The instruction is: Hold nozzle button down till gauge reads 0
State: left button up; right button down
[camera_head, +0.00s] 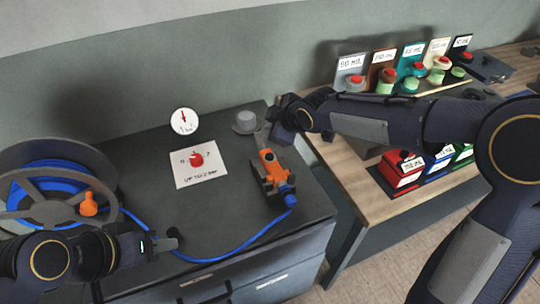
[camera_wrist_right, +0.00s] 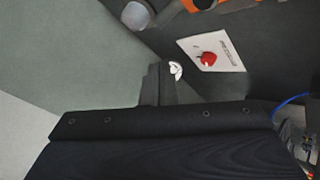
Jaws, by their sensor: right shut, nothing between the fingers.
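The orange nozzle (camera_head: 268,164) rests in a dark holder on the dark cabinet top, with a blue hose at its near end. Part of it shows at the top of the right wrist view (camera_wrist_right: 202,3). Its button cannot be made out. The round white gauge (camera_head: 184,121) stands at the back; its red needle points roughly upward, and its figures are too small to read. My right gripper (camera_head: 279,135) is shut and empty, just behind and above the nozzle's far end; contact cannot be told. My left gripper (camera_head: 174,239) is low at the cabinet's front left; its jaw opening is unclear.
A red knob (camera_head: 197,160) sits on a white card between gauge and nozzle. A grey round cap (camera_head: 244,121) stands behind the nozzle. A hose reel (camera_head: 50,170) is at left. A wooden table (camera_head: 345,180) with coloured dispensers is at right.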

jog(key=b, duration=0.5)
send_over(272, 158)
notch_tip(272, 158, down, 7)
jog(key=shift+w+f, duration=0.1)
jog(key=shift+f+b, duration=0.6)
jog(key=shift+b, duration=0.1)
dwell(1.1)
jog(key=shift+f+b, duration=0.4)
jog(key=shift+b, duration=0.05)
jog(key=shift+f+b, duration=0.45)
dwell(4.3)
